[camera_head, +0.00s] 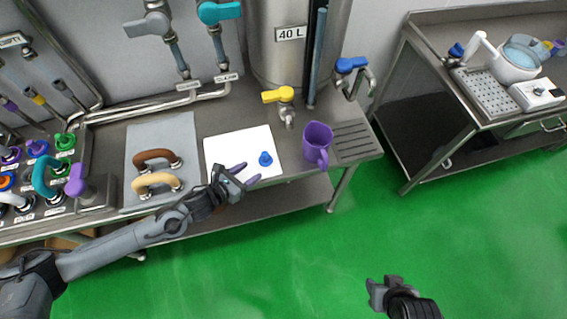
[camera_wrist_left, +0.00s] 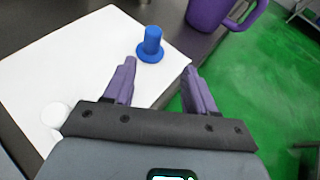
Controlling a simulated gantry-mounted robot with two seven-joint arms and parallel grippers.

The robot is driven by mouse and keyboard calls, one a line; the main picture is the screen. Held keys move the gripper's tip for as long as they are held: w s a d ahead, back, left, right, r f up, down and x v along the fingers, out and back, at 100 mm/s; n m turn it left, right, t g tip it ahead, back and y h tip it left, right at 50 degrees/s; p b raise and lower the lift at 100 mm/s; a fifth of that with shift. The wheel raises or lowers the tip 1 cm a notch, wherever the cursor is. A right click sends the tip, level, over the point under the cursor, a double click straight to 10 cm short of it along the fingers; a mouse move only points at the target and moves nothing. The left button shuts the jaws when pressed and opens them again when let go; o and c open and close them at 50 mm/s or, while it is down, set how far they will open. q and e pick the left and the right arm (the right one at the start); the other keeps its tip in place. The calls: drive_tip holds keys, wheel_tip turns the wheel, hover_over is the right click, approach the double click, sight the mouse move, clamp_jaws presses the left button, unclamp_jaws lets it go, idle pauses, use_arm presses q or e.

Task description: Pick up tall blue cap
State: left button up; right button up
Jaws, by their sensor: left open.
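The tall blue cap (camera_head: 265,159) stands upright on the white mat (camera_head: 230,145), near its right side. In the left wrist view the blue cap (camera_wrist_left: 151,45) has a wide round base and a narrower stem. My left gripper (camera_head: 248,176) is open and empty at the mat's front edge. Its purple fingers in the left wrist view (camera_wrist_left: 160,68) point toward the cap, which is just beyond the tips and apart from them. My right gripper (camera_head: 385,287) is at the bottom of the head view, away from the table; its jaws are unclear.
A purple jug (camera_head: 316,143) stands right of the mat, near the cap. A yellow-handled tap (camera_head: 283,97) is behind it. Brown (camera_head: 157,157) and tan (camera_head: 156,183) handles lie on a grey mat to the left. The white mat is otherwise mostly clear.

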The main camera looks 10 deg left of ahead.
sight(264, 158)
use_arm(q)
drive_tip(key=x, duration=0.3)
drive_tip(key=r+x, duration=0.1)
drive_tip(key=x, duration=0.1)
drive_tip(key=shift+w+a, duration=0.15)
drive_tip(key=shift+w, duration=0.3)
drive_tip(key=shift+a+x, duration=0.15)
drive_tip(key=shift+x, duration=1.45)
drive_tip(key=shift+a+x, duration=0.15)
drive_tip(key=shift+x, duration=1.4)
drive_tip(key=shift+w+r, duration=0.1)
drive_tip(key=shift+w, duration=0.1)
drive_tip(key=shift+c, duration=0.3)
clamp_jaws()
